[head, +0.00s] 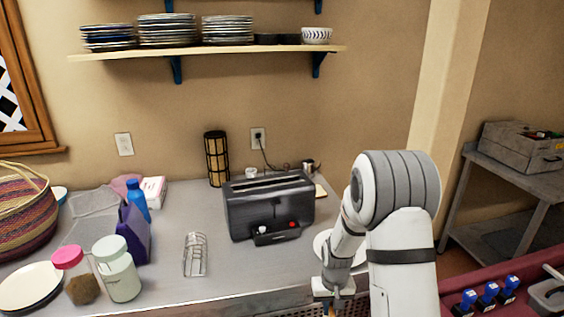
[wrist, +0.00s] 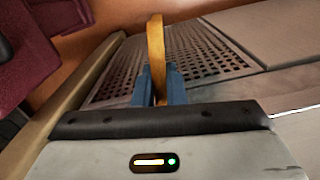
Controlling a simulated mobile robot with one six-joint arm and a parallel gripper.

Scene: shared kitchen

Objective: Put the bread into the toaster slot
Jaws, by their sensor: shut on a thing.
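The dark toaster (head: 270,212) stands on the grey counter near the wall, with long slots along its top. My gripper (head: 332,303) is low at the bottom of the head view, in front and to the right of the toaster and apart from it. In the wrist view, the blue fingers of my gripper (wrist: 157,88) are shut on the bread (wrist: 156,45), a thin tan-orange slice seen edge-on and sticking out past the fingertips. In the head view the bread is mostly cut off by the frame's lower edge.
A wire rack (head: 195,255) stands left of the toaster, with jars (head: 118,270) and a white plate (head: 30,286) further left. A white plate (head: 322,243) lies partly behind my arm. A perforated metal panel (wrist: 205,55) shows beyond the bread. Counter in front of the toaster is clear.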

